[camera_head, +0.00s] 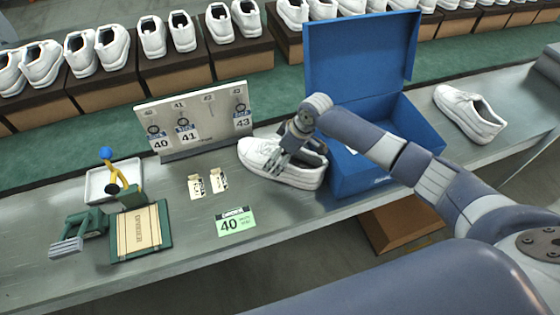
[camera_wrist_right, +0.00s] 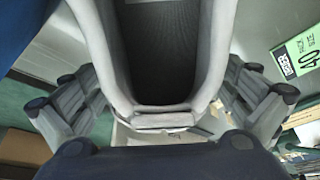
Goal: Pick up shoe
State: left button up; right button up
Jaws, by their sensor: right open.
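A white shoe (camera_head: 267,160) lies on the metal table, just left of the open blue box (camera_head: 362,165). My right gripper (camera_head: 288,150) is at this shoe, partly covering it in the head view. In the right wrist view the shoe's opening and collar (camera_wrist_right: 222,62) fill the middle, with the open fingers of the right gripper (camera_wrist_right: 165,112) on either side. I cannot tell whether the fingers touch it. A second white shoe (camera_head: 469,114) lies on the table right of the box. My left gripper is not in view.
A green "40" card (camera_head: 236,221) lies in front of the shoe, with two small tags (camera_head: 208,184) behind it. A rack of number tags (camera_head: 196,121) stands behind. A tray (camera_head: 113,180), a green tool (camera_head: 80,233) and a framed pad (camera_head: 140,231) are at left.

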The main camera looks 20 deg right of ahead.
jog(key=c, duration=1.2)
jog(key=shift+r, duration=0.1)
jog(key=shift+c, duration=1.2)
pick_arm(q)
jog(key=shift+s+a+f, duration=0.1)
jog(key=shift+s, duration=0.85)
